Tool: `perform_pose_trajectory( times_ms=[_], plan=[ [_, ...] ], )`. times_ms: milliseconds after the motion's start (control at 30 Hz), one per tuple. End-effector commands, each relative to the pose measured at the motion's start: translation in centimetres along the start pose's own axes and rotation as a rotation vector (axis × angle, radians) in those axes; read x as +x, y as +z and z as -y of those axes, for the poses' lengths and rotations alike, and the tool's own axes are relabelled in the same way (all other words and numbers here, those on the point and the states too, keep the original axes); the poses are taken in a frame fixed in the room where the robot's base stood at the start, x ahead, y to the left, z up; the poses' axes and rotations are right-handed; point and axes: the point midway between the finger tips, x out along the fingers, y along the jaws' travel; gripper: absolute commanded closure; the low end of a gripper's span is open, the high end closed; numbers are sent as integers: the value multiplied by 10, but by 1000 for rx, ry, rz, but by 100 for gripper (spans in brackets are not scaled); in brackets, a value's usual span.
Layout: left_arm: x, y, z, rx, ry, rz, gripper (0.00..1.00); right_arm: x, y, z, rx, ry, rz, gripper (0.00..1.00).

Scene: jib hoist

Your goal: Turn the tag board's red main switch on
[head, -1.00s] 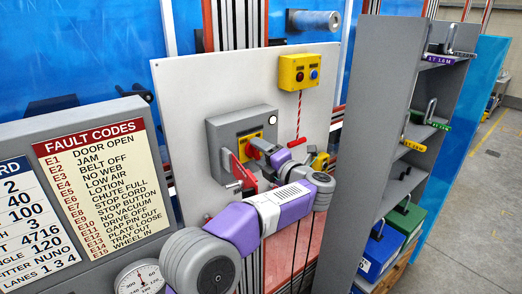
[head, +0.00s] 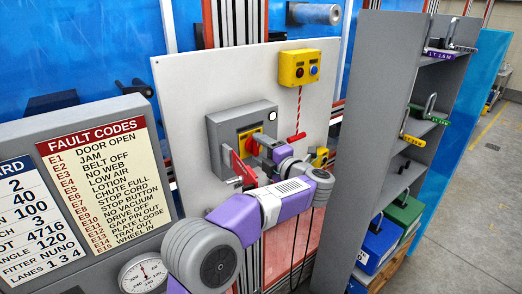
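The grey switch box (head: 215,132) is fixed to the pale tag board (head: 185,90). It has a yellow plate (head: 243,136) with the red main switch (head: 252,146) on it. A red flap or tag (head: 237,167) sticks out below the plate. My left gripper (head: 260,146) is at the right side of the red switch, its fingertips close to the knob. The gripper and wrist partly hide the switch, and I cannot tell whether the fingers close on it. My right gripper is not in view.
A fault-code board (head: 100,170) and a dial gauge (head: 143,272) stand at left. A grey shelf (head: 365,110) with binders is close on the right.

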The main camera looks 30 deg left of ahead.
Motion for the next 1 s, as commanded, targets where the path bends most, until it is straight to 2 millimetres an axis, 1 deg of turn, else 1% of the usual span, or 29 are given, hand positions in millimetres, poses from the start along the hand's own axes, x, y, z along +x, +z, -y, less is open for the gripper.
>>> perform_pose_trajectory(
  times_ms=[33, 167, 433, 533, 667, 800, 900, 1000],
  plan=[
    [0, 0, 1, 5, -1, -1, 30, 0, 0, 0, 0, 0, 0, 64],
    [0, 0, 1, 3, 0, 0, 11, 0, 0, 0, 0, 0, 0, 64],
    [-1, 0, 0, 1, 0, 0, 11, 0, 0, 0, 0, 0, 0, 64],
    [-8, 1, 1, 0, 0, 2, 11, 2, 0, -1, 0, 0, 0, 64],
    [-28, 1, 2, 0, 0, 4, 11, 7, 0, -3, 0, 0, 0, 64],
    [-52, 1, 2, 1, 0, 4, 11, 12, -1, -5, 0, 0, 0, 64],
    [-65, 1, 2, 1, 0, 3, 11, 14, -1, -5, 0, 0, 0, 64],
    [-73, 0, 1, 2, 0, 0, 11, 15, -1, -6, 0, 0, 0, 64]
  ],
)
